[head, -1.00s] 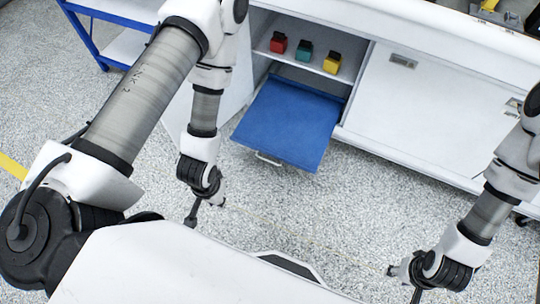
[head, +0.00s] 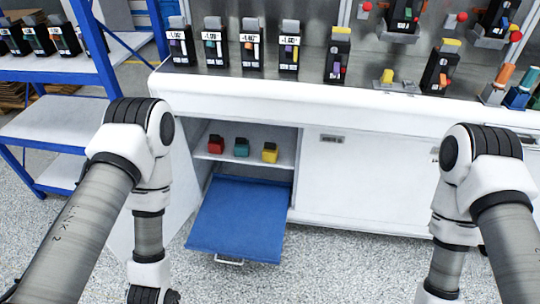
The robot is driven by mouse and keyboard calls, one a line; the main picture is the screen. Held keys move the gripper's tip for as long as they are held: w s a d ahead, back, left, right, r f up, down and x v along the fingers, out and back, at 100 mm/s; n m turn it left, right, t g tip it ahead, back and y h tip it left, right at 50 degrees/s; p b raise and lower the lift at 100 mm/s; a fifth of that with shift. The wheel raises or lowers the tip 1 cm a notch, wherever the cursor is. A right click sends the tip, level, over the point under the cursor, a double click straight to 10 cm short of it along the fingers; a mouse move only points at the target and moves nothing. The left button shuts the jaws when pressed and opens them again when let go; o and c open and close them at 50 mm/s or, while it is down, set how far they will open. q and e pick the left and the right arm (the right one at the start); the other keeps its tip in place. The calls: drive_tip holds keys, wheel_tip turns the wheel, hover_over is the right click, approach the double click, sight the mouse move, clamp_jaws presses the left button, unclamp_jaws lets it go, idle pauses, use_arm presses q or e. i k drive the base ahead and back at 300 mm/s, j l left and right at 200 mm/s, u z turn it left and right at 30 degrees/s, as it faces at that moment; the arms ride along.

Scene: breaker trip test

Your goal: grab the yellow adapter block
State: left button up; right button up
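The yellow adapter block (head: 270,153) stands on a white shelf inside the open cabinet, under the bench. It is the rightmost of three small blocks, beside the teal block (head: 241,147) and the red block (head: 215,144). Each has a dark top part. My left arm reaches down in front of the cabinet's left side, and its gripper is below the bottom edge of the picture. My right arm hangs at the right, and its gripper is also out of the picture.
A blue panel (head: 238,217) with a handle is folded down in front of the cabinet, below the shelf. The white bench (head: 300,95) carries several dark meter-like devices. A closed white door (head: 350,185) lies right of the opening. A blue rack (head: 50,122) stands left.

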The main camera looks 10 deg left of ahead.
sight(270, 151)
drive_tip(key=i+l, duration=0.2)
drive_tip(key=i, duration=0.3)
drive_tip(key=i+l, duration=0.25)
drive_tip(key=i, duration=0.2)
